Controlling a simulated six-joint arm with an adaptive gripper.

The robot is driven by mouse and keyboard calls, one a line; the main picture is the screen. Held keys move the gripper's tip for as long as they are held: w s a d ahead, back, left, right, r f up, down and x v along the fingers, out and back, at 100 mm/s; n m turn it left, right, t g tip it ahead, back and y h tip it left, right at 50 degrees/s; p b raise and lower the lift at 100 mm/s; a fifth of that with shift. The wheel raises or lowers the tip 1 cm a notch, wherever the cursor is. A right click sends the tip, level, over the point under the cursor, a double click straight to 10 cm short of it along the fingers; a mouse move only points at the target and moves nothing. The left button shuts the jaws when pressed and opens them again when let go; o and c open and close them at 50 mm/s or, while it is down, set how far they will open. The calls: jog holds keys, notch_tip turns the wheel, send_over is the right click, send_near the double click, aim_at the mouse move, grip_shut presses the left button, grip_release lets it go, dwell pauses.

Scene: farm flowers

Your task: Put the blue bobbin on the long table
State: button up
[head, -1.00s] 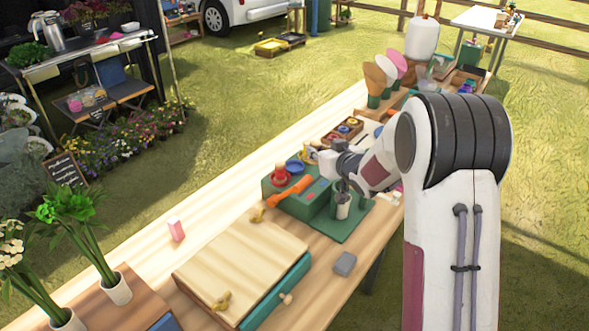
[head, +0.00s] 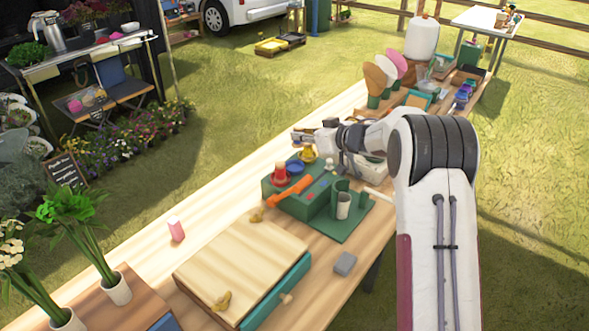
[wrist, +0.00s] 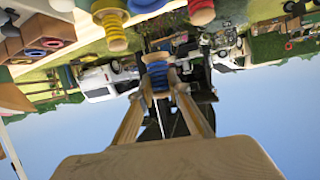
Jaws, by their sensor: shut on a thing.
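The blue bobbin (wrist: 157,77), blue thread between pale ends, shows in the wrist view between the fingertips of my gripper (wrist: 160,82). My gripper is shut on it. In the head view my gripper (head: 302,136) is above the long table (head: 208,196), just behind the yellow bobbin (head: 309,154); the blue bobbin cannot be made out there. The red bobbin (head: 280,173) and a round blue piece (head: 295,167) stand beside the yellow one on the green stand (head: 300,204). They also show at the top of the wrist view.
A wooden board (head: 240,257), a pink block (head: 176,229) and a grey block (head: 345,263) lie on the front part of the table. White vases of flowers (head: 115,289) stand at front left. Bare tabletop runs along the left edge. Fan-shaped pieces (head: 378,78) stand farther back.

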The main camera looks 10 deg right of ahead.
aim_at(300, 146)
jog(key=shift+w+a+r+n+y, duration=0.4)
jog(key=shift+a+r, duration=0.1)
jog(key=shift+r, duration=0.1)
jog(key=shift+s+f, duration=0.15)
jog(key=shift+s, duration=0.1)
jog(key=shift+f, duration=2.55)
jog(key=shift+f, duration=2.25)
jog(key=shift+f, duration=0.25)
jog(key=o, duration=1)
jog(key=shift+c, duration=0.2)
